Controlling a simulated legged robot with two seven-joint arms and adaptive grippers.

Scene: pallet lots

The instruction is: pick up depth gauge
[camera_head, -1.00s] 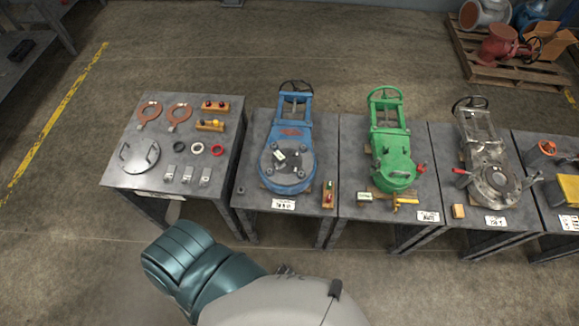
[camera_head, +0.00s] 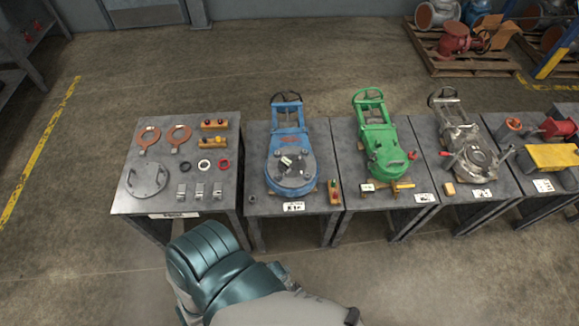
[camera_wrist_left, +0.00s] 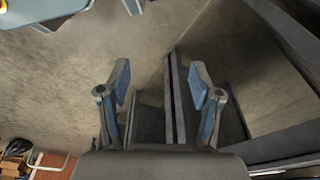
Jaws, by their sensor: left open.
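I cannot tell for sure which object is the depth gauge. A small pale and dark object (camera_head: 288,161) lies on the round flange of the blue valve (camera_head: 292,179) in the head view. Several small grey pieces stand in a row at the front of the left table, one of them a grey piece (camera_head: 200,190). My left gripper shows in the left wrist view (camera_wrist_left: 162,80) with its two fingers apart and nothing between them. In the head view only my teal and grey arm shows, below the tables; its fingers are hidden. My right gripper is not in view.
The left table (camera_head: 121,201) also carries orange rings, a round grey lid (camera_head: 147,179) and small blocks. A green valve (camera_head: 386,158) and a grey valve (camera_head: 473,148) stand on tables to the right. Open floor lies behind and in front of the tables.

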